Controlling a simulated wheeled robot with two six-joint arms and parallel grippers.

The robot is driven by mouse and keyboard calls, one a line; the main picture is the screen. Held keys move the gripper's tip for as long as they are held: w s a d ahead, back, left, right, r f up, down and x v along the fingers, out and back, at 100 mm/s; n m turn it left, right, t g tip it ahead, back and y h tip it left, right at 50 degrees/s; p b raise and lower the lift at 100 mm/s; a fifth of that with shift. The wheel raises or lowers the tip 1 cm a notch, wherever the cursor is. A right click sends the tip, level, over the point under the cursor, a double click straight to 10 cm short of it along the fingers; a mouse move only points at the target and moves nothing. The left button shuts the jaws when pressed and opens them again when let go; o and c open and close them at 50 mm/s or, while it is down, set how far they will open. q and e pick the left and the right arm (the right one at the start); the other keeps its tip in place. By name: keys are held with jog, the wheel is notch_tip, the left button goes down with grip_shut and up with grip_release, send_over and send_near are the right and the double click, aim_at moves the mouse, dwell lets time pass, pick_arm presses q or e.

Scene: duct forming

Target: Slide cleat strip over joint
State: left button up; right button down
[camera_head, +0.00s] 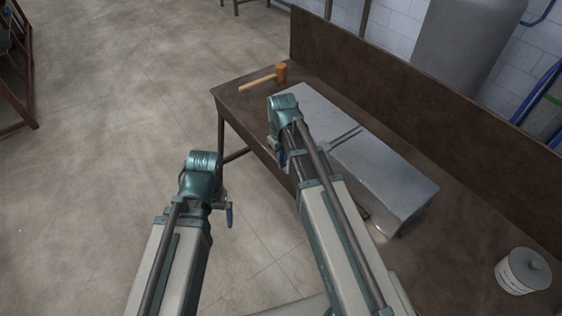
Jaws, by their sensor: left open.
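A long grey sheet-metal duct (385,178) lies along the brown workbench. I cannot tell whether either line is the cleat strip. My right gripper (282,158) points down at the near side of the duct, left of the joint. It is mostly hidden by my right arm, and its jaws cannot be made out. My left gripper (229,214) is open, off the bench's near edge and over the floor, apart from the duct.
A wooden mallet (278,75) lies at the bench's far left end. A white lidded tub (523,270) stands at the right. A raised brown back panel (400,85) runs along the bench's rear.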

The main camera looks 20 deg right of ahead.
jog(key=shift+w+d, duration=0.1)
jog(key=shift+d, duration=0.15)
dwell(0.6)
jog(key=shift+w+d, duration=0.2)
jog(key=shift+d, duration=0.25)
jog(key=shift+d, duration=0.2)
dwell(0.4)
jog(key=shift+w+d, duration=0.35)
jog(key=shift+d, duration=0.5)
jog(key=shift+w+d, duration=0.3)
jog(key=shift+d, duration=0.55)
jog(key=shift+d, duration=0.1)
jog(key=shift+w+d, duration=0.35)
jog(key=shift+d, duration=0.55)
jog(key=shift+w+d, duration=0.35)
jog(key=shift+d, duration=0.5)
jog(key=shift+d, duration=0.15)
jog(key=shift+w+d, duration=0.35)
jog(key=shift+d, duration=0.55)
jog(key=shift+w+d, duration=0.3)
jog(key=shift+d, duration=0.55)
